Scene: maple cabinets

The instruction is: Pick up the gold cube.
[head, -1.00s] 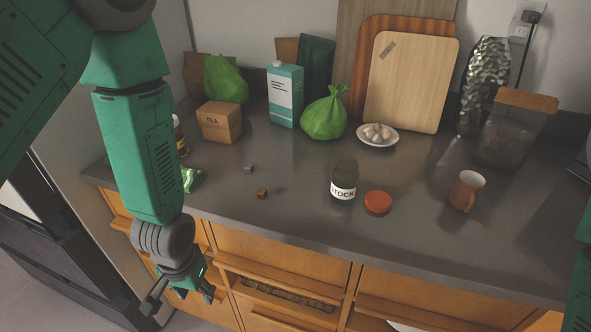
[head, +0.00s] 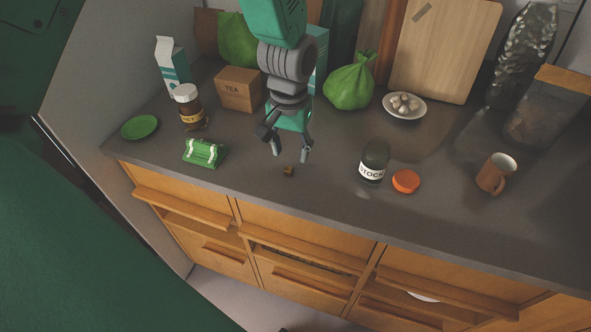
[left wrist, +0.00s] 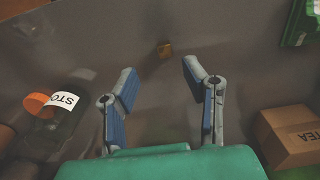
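The gold cube (head: 288,171) is a small brownish-gold block lying on the grey counter near its front edge. It also shows in the left wrist view (left wrist: 164,49), beyond the fingertips and roughly between them in the picture. My left gripper (head: 291,155) hangs over the counter with its fingers pointing down, just above and behind the cube in the head view. In the left wrist view its two fingers (left wrist: 158,75) are spread apart with nothing between them. The small grey cube seen earlier is not visible now. My right gripper is not in view.
A stock jar (head: 373,161) and its orange lid (head: 405,181) stand right of the cube. A green packet (head: 204,152), brown jar (head: 189,107) and tea box (head: 239,90) are to the left. An orange mug (head: 496,173) is farther right. Counter around the cube is clear.

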